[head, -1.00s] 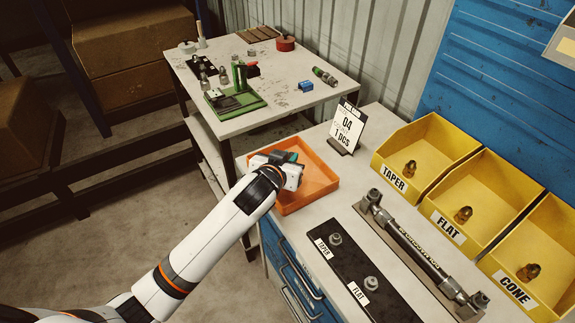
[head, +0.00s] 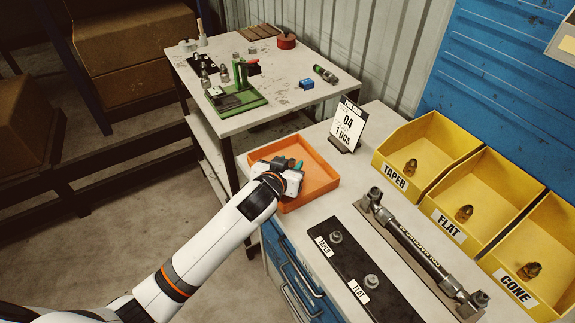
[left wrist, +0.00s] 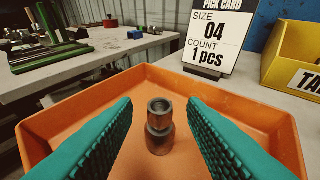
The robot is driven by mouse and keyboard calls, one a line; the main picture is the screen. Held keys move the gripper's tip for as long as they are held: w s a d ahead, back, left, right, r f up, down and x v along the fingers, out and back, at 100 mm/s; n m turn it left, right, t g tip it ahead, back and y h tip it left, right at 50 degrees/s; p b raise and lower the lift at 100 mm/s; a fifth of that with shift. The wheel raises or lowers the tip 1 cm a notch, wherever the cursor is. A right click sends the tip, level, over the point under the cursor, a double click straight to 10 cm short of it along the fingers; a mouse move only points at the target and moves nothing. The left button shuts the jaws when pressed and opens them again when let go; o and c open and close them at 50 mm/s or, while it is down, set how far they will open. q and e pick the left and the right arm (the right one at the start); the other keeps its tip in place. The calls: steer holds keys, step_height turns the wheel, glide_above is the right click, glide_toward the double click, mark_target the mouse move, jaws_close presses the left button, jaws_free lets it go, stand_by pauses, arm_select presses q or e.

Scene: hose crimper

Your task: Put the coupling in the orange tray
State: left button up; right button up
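The coupling (left wrist: 159,127) stands upright on the floor of the orange tray in the left wrist view. It is a dark metal piece with a narrower neck and a ringed top. The orange tray (head: 322,184) sits on the near bench; its rim also shows in the left wrist view (left wrist: 70,100). My left gripper (head: 292,164) is over the tray. Its teal fingers (left wrist: 160,130) are spread wide on both sides of the coupling, with a gap on each side. In the head view the coupling is hidden by my gripper. My right gripper is not in view.
A pick card (head: 347,126) reading size 04, 1 pcs stands behind the tray. Yellow bins (head: 432,137) labelled taper, flat and cone are at right. A black fitting board (head: 352,262) and a long hose assembly (head: 420,252) lie in front of them.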

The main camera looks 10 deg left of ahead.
arm_select(q)
steer(key=shift+r, duration=0.25)
steer(key=v, duration=1.2)
steer(key=shift+b, duration=0.35)
steer(key=shift+f, duration=0.1)
